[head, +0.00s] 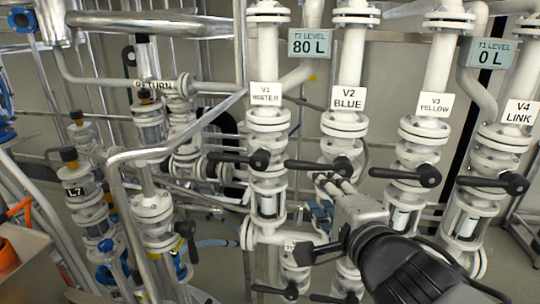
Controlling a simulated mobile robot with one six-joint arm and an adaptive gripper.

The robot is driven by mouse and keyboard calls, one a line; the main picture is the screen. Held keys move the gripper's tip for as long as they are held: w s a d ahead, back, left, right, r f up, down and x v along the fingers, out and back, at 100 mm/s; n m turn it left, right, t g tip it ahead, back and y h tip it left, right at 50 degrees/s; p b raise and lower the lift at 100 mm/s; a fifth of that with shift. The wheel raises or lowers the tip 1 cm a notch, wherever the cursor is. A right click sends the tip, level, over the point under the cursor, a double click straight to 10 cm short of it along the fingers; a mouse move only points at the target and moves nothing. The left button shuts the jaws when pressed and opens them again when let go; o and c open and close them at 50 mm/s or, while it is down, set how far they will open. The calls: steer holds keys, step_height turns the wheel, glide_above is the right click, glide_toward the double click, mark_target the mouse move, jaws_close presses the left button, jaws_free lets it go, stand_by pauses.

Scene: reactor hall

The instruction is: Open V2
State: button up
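The V2 pipe carries a white label reading V2 BLUE (348,98). Its black lever handle (308,165) lies roughly horizontal, pointing left from a round black hub (342,167) on the white valve body. My gripper (328,181) is just below the lever and hub, reaching in from the lower right. Its pale fingers overlap the V2 pipe in the picture. I cannot tell whether they touch the lever or how far apart they are. My gripper and arm hide part of the pipe below the valve.
Similar horizontal black levers belong to V1 (238,159), V3 (405,175) and V4 (492,182). More black levers sit low, including one at the bottom (275,291). Displays read T2 level 80 L (310,43) and T1 level 0 L (490,53). Pipes crowd the left.

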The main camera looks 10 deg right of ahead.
steer(key=p, duration=0.5)
glide_toward(299, 166)
steer(key=b+x, duration=0.1)
steer(key=x, duration=1)
steer(key=shift+w+b, duration=0.15)
steer(key=shift+b, duration=0.15)
jaws_close()
